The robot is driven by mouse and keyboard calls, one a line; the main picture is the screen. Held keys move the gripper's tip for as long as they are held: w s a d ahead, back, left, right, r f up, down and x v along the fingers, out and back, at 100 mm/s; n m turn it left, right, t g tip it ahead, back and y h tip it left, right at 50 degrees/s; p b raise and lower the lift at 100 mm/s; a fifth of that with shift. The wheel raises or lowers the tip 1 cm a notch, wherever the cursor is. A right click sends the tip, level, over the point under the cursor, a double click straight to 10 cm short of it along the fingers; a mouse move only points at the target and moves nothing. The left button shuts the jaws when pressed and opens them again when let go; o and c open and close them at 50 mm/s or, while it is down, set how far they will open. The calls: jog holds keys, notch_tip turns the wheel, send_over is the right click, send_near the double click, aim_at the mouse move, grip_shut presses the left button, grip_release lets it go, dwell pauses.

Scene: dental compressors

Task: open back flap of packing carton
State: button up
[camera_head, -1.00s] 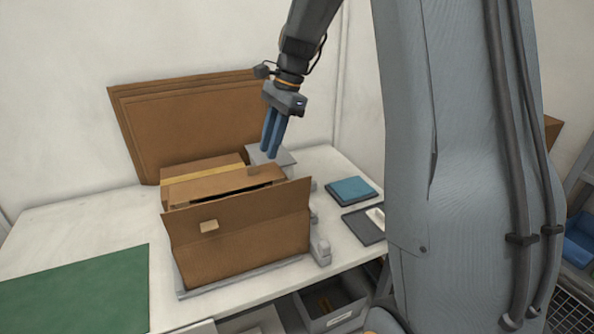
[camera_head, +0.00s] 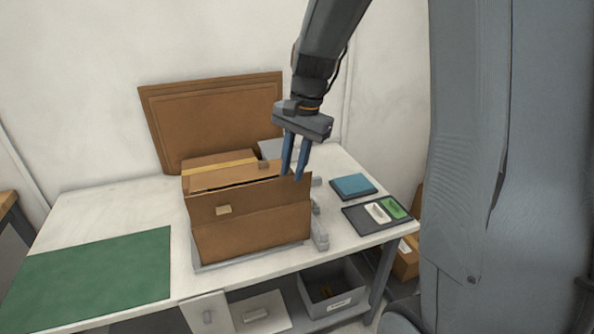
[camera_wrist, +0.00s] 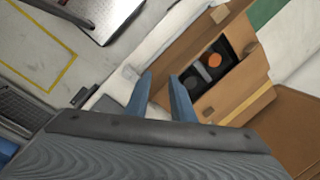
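The brown packing carton (camera_head: 250,238) stands on the white table, its front side toward the head camera. Its front flap (camera_head: 260,197) is up, with a small pale tab (camera_head: 223,210) on it. Behind the flap, brown panels show with a dark gap; a yellow strip (camera_head: 218,167) crosses the rearmost. I cannot tell if this is the back flap. In the wrist view the carton (camera_wrist: 195,45) is partly open, showing dark contents with an orange disc (camera_wrist: 215,60). My gripper (camera_head: 293,178) points down at the carton's right end, blue fingers apart and empty; contact is unclear.
Flat brown cardboard sheets (camera_head: 215,110) lean on the back wall. A green mat (camera_head: 95,275) lies left of the carton. A blue pad (camera_head: 353,186) and a dark tray (camera_head: 365,222) lie to the right. A grey bin (camera_head: 335,290) is below.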

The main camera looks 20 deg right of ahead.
jog(key=shift+s+f, duration=0.1)
jog(key=shift+s, duration=0.3)
